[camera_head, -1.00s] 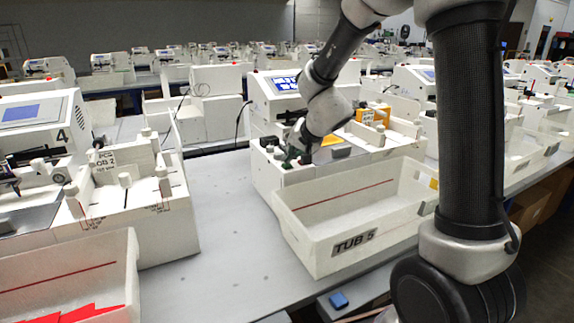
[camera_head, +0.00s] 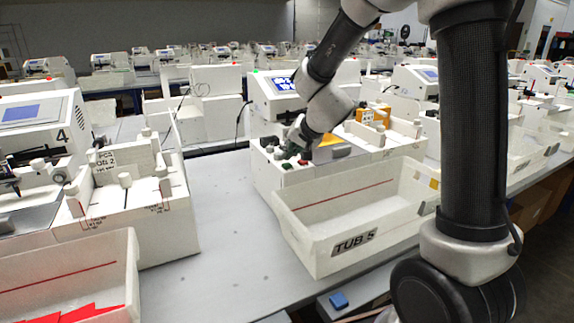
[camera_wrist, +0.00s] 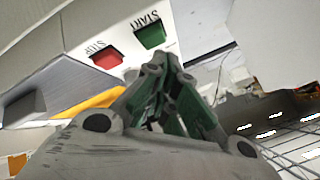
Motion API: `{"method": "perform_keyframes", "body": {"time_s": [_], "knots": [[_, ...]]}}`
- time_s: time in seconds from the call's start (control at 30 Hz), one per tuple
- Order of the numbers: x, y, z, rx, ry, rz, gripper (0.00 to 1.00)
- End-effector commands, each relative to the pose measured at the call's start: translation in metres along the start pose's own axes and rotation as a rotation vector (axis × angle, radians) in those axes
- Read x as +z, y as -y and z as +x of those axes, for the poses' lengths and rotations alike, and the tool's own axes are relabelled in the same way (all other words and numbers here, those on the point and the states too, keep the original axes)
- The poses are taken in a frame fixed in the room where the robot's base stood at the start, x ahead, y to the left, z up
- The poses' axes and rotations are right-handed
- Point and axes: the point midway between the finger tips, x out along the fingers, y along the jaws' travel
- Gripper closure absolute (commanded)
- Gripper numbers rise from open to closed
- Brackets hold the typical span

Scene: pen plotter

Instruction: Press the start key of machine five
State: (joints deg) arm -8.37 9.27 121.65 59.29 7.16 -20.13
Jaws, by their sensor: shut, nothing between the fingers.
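Machine five (camera_head: 262,168) stands behind the tub labelled TUB 5 (camera_head: 352,245). Its green start key (camera_wrist: 150,36) shows in the wrist view, marked START, beside the red stop key (camera_wrist: 106,57). In the head view the green key (camera_head: 287,167) and red key (camera_head: 303,162) are small on the machine's front left top. My gripper (camera_wrist: 160,62) is shut and empty. In the wrist view its fingertips appear just below the green key, with the key face uncovered. In the head view my gripper (camera_head: 291,152) is just above the keys. I cannot tell the exact gap.
The lit screen (camera_head: 284,84) of machine five rises behind the keys. An orange block (camera_head: 376,113) lies to the right. Machine four (camera_head: 50,125) stands at the left, with a tub (camera_head: 75,262) in front. The grey table between them is clear.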

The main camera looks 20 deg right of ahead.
Motion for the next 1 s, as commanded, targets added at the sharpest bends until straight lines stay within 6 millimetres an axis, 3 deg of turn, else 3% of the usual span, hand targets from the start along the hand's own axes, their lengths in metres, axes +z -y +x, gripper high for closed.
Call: {"method": "perform_keyframes", "body": {"time_s": [0.4,1.0], "knots": [[-0.002,0.002,-0.003,-0.001,0.0,0.001,1.0],[-0.026,0.026,-0.036,-0.001,0.0,0.0,1.0]]}}
